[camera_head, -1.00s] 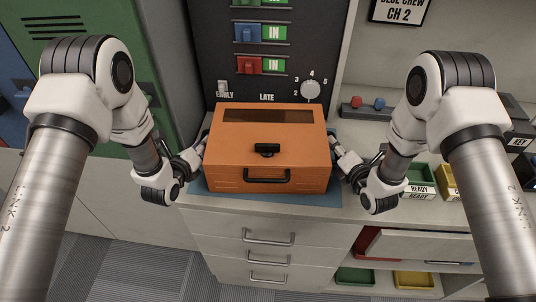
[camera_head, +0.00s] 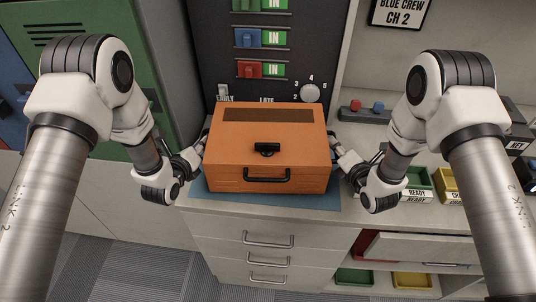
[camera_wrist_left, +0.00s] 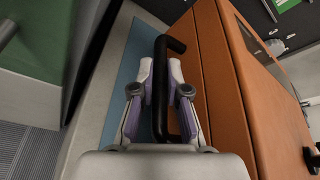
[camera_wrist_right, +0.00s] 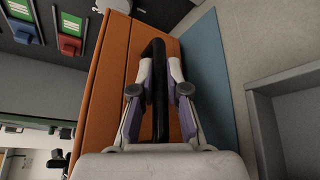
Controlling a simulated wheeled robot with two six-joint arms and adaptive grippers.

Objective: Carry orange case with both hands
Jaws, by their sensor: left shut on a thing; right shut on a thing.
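The orange case (camera_head: 230,150) has a dark window strip in its lid, a black latch and a black front handle. It is upright and closed, over a blue mat (camera_head: 325,200) on the counter; I cannot tell if it touches the mat. My left gripper (camera_head: 197,152) is at the case's left side, shut on a black side handle (camera_wrist_left: 162,95). My right gripper (camera_head: 338,150) is at the right side, shut on the other black side handle (camera_wrist_right: 158,95). Both wrist views show the fingers on either side of the handles.
A dark panel (camera_head: 205,60) with colored switches and a dial (camera_head: 310,93) stands behind the case. A green locker (camera_head: 150,60) is at left. Green and yellow trays (camera_head: 452,185) sit right of my right gripper. Drawers (camera_head: 265,228) are below the counter.

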